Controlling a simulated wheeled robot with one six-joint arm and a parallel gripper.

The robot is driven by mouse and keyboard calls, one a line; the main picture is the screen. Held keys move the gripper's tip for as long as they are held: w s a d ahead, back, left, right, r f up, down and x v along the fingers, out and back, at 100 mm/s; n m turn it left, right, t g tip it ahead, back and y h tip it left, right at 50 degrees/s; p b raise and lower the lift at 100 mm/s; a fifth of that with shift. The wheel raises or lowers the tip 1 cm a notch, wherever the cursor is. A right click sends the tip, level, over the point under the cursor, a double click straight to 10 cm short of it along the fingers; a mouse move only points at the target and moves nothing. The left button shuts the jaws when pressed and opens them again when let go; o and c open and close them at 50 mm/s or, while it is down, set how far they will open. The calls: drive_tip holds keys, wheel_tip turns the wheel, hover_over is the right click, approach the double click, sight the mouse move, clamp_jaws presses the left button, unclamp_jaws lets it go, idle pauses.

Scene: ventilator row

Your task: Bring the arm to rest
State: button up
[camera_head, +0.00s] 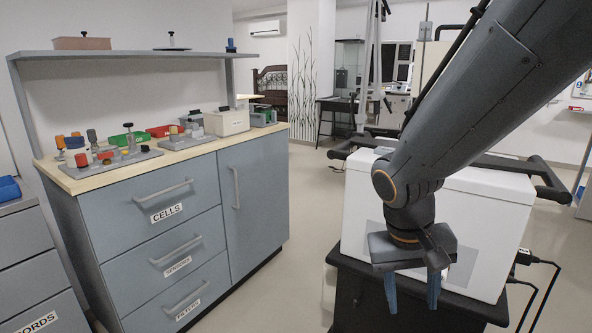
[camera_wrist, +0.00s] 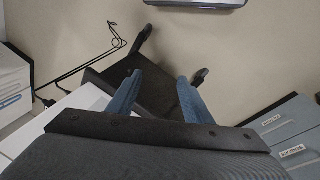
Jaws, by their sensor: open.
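My arm reaches in from the upper right in the head view and bends downward at its lower end. My gripper (camera_head: 411,292) hangs with its two blue fingers pointing down, apart and with nothing between them. It is in front of the white box-shaped unit (camera_head: 490,213) on a black cart (camera_head: 365,300). In the wrist view my gripper (camera_wrist: 160,88) shows both blue fingers spread, with the floor and dark cart parts beyond them. I cannot tell the gap between the fingers and the cart.
A blue-grey cabinet (camera_head: 180,235) with drawers stands at left, its wooden top crowded with small coloured parts. A shelf (camera_head: 125,53) runs above it. Black cables (camera_head: 540,275) hang at the cart's right. Floor (camera_head: 307,190) is clear between cabinet and cart.

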drive_tip(key=s+a+r+n+y, duration=0.2)
drive_tip(key=s+a+n+y, duration=0.1)
drive_tip(key=s+a, duration=0.45)
drive_tip(key=d+r+m+p, duration=0.1)
drive_tip(key=d+r+p, duration=0.4)
drive_tip(key=p, duration=0.8)
drive_tip(key=shift+w+d+r+m+g, duration=0.3)
drive_tip(key=shift+d+r+m+g, duration=0.1)
drive_tip(key=shift+r, duration=0.25)
